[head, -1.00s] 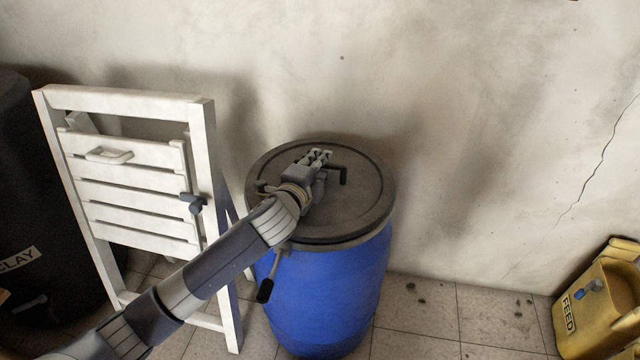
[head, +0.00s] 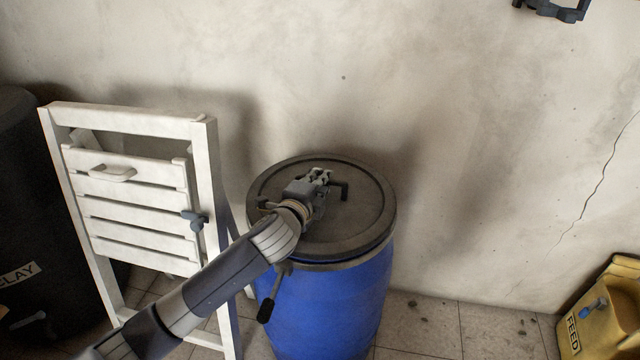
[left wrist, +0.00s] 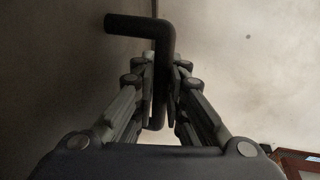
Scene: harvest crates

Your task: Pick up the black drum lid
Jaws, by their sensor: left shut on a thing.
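The black drum lid (head: 363,222) is a round dark disc on top of the blue drum (head: 325,310). A bent black handle (head: 343,190) stands up from the lid's middle. My left gripper (head: 324,178) reaches over the lid from the left and is shut on this handle. In the left wrist view the handle (left wrist: 165,45) rises between the fingers (left wrist: 161,85), and its bent end points left. The lid appears to rest level on the drum's rim. The arm covers the lid's left front.
A lever (head: 267,308) hangs at the drum's left front. A white folding chair (head: 128,112) leans left of the drum, close to my arm. A dark clay bin (head: 35,170) stands far left, a yellow feed container (head: 610,310) lower right. The wall is close behind the drum.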

